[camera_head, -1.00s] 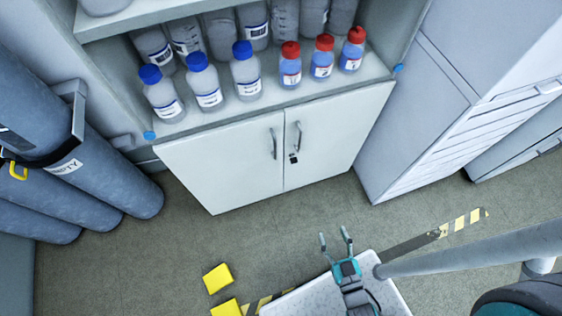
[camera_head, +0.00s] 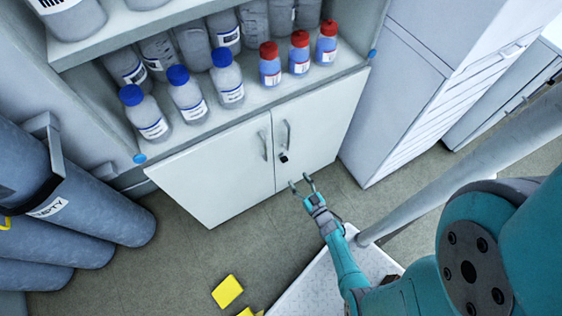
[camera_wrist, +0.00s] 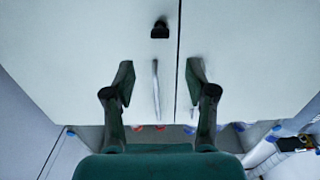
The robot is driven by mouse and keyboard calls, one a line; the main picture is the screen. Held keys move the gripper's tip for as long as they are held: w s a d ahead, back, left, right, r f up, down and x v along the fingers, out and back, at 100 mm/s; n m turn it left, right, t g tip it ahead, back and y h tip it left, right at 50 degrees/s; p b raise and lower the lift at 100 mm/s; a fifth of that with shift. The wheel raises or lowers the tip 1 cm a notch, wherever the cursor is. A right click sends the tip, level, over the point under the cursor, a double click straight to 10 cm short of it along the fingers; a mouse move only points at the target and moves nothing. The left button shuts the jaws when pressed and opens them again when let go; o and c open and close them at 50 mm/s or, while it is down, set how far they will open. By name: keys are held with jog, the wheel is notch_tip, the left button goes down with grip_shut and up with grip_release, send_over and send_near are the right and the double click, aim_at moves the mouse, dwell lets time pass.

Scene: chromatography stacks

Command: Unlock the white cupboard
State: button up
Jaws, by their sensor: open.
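The white cupboard (camera_head: 222,175) has two closed doors, each with a vertical metal handle near the middle seam. A small black lock (camera_head: 284,157) sits on the right door below its handle (camera_head: 287,134). My gripper (camera_head: 300,181) is open and empty, in front of the right door and slightly below and right of the lock. In the wrist view the lock (camera_wrist: 160,29) is above my open fingers (camera_wrist: 160,70), roughly centred between them. The handle (camera_wrist: 156,88) shows between the fingers there. No contact is visible.
Blue-capped bottles (camera_head: 188,98) and red-capped bottles (camera_head: 299,55) stand on the open shelf above the doors. Grey cylinders (camera_head: 85,195) are at the left. A white cabinet (camera_head: 400,110) stands at the right. Yellow blocks (camera_head: 227,291) lie on the floor.

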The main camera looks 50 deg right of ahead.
aim_at(284, 159)
jog(key=x, duration=1)
jog(key=shift+w, duration=0.2)
grip_shut()
